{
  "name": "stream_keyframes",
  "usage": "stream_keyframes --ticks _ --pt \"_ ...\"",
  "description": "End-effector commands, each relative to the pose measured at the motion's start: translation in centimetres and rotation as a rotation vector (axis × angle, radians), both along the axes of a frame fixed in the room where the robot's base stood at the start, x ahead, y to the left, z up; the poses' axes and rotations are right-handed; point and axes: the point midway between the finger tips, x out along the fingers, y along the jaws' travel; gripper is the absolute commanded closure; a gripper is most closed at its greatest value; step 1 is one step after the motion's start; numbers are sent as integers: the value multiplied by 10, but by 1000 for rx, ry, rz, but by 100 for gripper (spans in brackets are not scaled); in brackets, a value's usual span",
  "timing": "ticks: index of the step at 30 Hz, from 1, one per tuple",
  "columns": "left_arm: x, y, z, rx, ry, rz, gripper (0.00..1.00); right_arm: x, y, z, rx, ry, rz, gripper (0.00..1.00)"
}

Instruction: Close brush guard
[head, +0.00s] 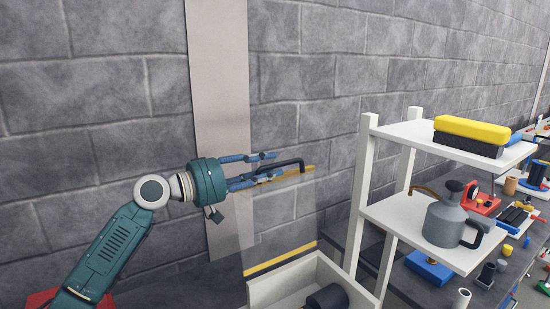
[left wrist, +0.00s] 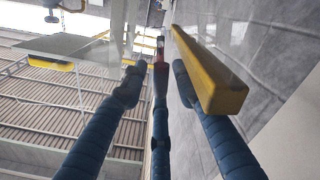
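The brush guard looks like a clear panel (head: 283,215) with a yellow bar (head: 296,172) along its top and a black handle (head: 285,165) there. The panel stands raised above a white bin. My left gripper (head: 270,167) is at the handle, its blue fingers spread apart above and below the handle's near end. I cannot tell whether they touch it. In the left wrist view the yellow bar (left wrist: 211,75) lies beside the right finger, and the fingertips (left wrist: 155,82) are apart. My right gripper is not in view.
The white bin (head: 290,286) holds a dark cylinder (head: 328,298). A second yellow strip (head: 280,259) runs behind it. To the right, a white rack (head: 362,195) holds a yellow brush (head: 472,129) and a grey can (head: 443,222). A block wall stands behind.

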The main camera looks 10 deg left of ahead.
Motion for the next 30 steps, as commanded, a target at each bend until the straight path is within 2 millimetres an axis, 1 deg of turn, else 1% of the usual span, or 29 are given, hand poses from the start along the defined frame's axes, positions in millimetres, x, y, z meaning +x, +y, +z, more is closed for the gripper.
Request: stream_keyframes --ticks 1,6,16,20,21,30 --pt "6 -5 4 -4 1 -1 71 0 0 7 0 0 0 60" --pt "16 -15 2 -2 0 0 71 0 0 11 0 -1 0 60" --pt "18 -18 0 0 -1 1 71 0 0 11 -1 -1 -1 60" --pt "18 -18 0 0 -1 1 96 0 -2 11 -2 0 -1 60" --pt "18 -17 0 0 -1 1 100 0 -2 11 -2 0 -1 60" --pt "17 -19 0 4 -5 1 100 0 -5 11 -6 0 -1 60"
